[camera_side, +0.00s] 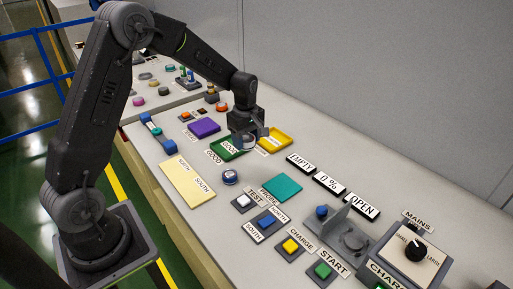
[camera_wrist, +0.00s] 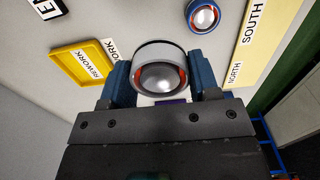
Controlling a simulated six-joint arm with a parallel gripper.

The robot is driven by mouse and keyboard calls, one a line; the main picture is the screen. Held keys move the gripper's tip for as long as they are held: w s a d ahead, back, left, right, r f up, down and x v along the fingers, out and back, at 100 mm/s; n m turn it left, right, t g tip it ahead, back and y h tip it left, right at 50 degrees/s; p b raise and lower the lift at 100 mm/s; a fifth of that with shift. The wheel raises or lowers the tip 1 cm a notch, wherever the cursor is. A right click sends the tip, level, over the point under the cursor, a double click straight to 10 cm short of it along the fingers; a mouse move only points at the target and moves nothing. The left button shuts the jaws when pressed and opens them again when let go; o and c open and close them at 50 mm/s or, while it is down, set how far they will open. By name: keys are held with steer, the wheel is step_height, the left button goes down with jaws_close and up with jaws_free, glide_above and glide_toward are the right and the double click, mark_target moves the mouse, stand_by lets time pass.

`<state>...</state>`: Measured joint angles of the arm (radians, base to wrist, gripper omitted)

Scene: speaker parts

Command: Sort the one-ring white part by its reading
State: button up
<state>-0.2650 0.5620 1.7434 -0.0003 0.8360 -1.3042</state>
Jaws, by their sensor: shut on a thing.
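My gripper (camera_wrist: 163,82) is shut on a white round part (camera_wrist: 160,72) with a silver dome, a dark inner band and red marks; its rings cannot be counted here. In the side view my gripper (camera_side: 245,142) holds the part above the table, over or close beside the green tray (camera_side: 222,156) labelled GOOD. The yellow tray (camera_side: 288,142), labelled REWORK in the wrist view (camera_wrist: 58,60), lies right of the gripper. The purple tray (camera_side: 203,128) lies to its left. The displays read EMPTY (camera_side: 301,163), 0% (camera_side: 330,183) and OPEN (camera_side: 361,206).
A blue-sided round part (camera_side: 230,177) stands by the cream NORTH/SOUTH pad (camera_side: 184,185). The teal PROBE pad (camera_side: 283,187), TEST button (camera_side: 244,201), yellow CHARGE button (camera_side: 290,246), green START button (camera_side: 322,270) and a grey fixture (camera_side: 338,222) stand nearer the camera.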

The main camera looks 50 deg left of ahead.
glide_toward(230, 148)
steer(key=shift+a+f, duration=0.1)
steer(key=shift+f, duration=0.15)
steer(key=shift+f, duration=2.35)
steer(key=shift+f, duration=1.05)
steer(key=o, duration=1.3)
step_height(230, 148, up, 14)
steer(key=shift+f, duration=0.1)
